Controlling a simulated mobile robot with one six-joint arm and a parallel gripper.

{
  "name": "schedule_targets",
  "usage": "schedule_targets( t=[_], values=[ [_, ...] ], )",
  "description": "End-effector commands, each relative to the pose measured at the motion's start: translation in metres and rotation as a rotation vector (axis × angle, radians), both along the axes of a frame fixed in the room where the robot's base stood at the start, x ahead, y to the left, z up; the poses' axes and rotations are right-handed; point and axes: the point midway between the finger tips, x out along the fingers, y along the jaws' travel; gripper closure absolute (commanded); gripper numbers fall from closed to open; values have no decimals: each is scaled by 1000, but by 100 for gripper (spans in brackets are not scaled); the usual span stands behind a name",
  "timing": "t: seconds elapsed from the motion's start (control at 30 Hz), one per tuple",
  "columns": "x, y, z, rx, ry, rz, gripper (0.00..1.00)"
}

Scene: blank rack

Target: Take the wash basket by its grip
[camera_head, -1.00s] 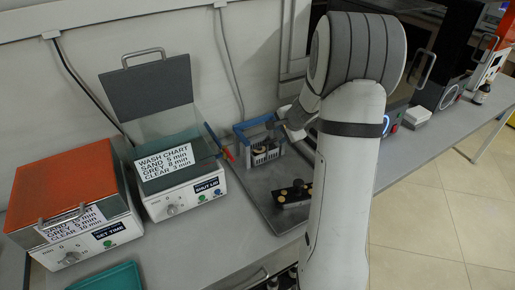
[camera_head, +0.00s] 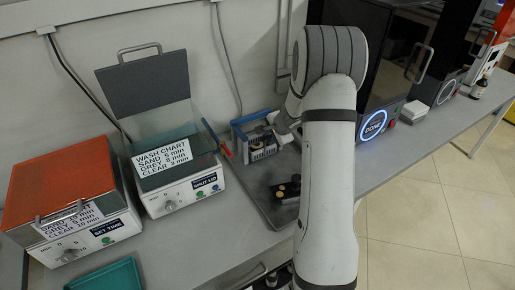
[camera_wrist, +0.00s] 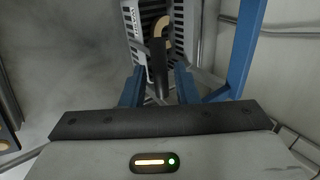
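My gripper (camera_head: 282,135) is at the basket's right side, partly hidden by my arm. In the wrist view the slotted body (camera_wrist: 133,15) is at the top, a blue frame post (camera_wrist: 246,45) is at the right, and blue parts lie just beyond my gripper's dark front edge. A dark upright piece with a tan curved part stands between them.
The grey tray (camera_head: 254,188) also holds a dark block with round pieces (camera_head: 287,188). An open-lidded washer (camera_head: 180,193) stands left of the basket, an orange-lidded unit (camera_head: 68,190) farther left. A unit with a lit "DONE" ring (camera_head: 374,125) is to the right.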

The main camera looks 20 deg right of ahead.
Motion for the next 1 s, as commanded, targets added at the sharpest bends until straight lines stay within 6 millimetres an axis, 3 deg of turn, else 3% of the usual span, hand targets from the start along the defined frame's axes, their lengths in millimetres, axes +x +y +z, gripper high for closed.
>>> schedule_targets(
  t=[0.33,1.0],
  values=[
    [0,1,0,0,0,1,100],
    [0,1,7,-1,-1,4,100]
  ],
)
